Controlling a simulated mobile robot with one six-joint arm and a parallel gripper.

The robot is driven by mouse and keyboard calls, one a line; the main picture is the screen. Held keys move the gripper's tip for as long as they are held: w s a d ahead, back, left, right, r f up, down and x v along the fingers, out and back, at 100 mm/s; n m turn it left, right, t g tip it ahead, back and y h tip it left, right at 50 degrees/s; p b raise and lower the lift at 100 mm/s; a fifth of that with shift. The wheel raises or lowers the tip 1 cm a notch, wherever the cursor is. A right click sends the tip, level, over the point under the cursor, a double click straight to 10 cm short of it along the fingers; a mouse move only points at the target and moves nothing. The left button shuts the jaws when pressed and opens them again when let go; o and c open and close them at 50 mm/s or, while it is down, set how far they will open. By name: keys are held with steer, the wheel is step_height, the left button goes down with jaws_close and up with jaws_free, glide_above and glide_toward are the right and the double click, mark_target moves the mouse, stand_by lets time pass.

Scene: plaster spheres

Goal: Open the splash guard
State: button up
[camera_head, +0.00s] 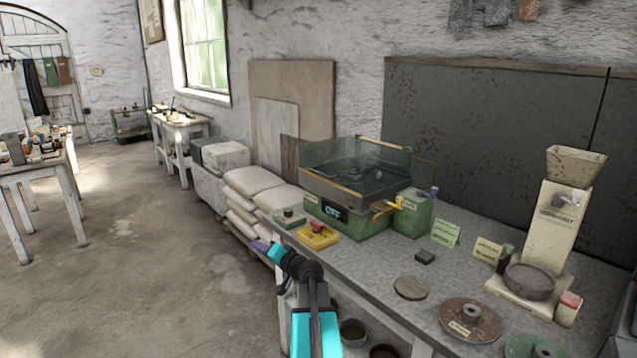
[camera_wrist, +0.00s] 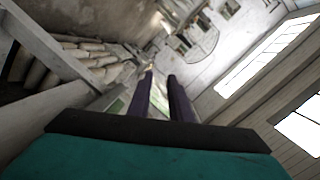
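The splash guard (camera_head: 330,187) is a clear, greenish panelled box with yellowish edge trim. It stands on a green machine (camera_head: 362,222) on the bench, with its panels around the machine's top. I cannot tell from here whether any panel is swung open. My gripper (camera_head: 259,245) is in front of the bench's left end, left of and apart from the machine. In the wrist view its two purple fingers (camera_wrist: 160,78) stand apart with nothing visible between them.
A display on the machine reads OFF. A yellow box with a red button (camera_head: 318,236) and a small dark-knobbed box (camera_head: 289,217) sit beside it. Discs (camera_head: 469,318) and a hopper stand (camera_head: 550,230) occupy the right. Sacks (camera_head: 250,183) are stacked left of the bench.

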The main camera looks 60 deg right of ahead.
steer(key=s+d+r+m+t+h+b, duration=0.1)
steer(key=s+d+r+m+h+b, duration=0.3)
steer(key=s+d+r, duration=0.75)
steer(key=m+h+p, duration=0.1)
steer(key=h+p, duration=0.1)
steer(key=h, duration=0.3)
glide_toward(319, 173)
steer(key=shift+s+a+f+g, duration=0.15)
steer(key=shift+s+a, duration=0.25)
steer(key=shift+s, duration=0.2)
steer(key=shift+s+a+f+g, duration=0.15)
steer(key=shift+s+a, duration=0.2)
steer(key=shift+s, duration=0.3)
steer(key=shift+w+d, duration=0.1)
steer(key=shift+p+x, duration=1.35)
steer(key=shift+x, duration=5.4)
steer(key=shift+w+f, duration=0.1)
jaws_close()
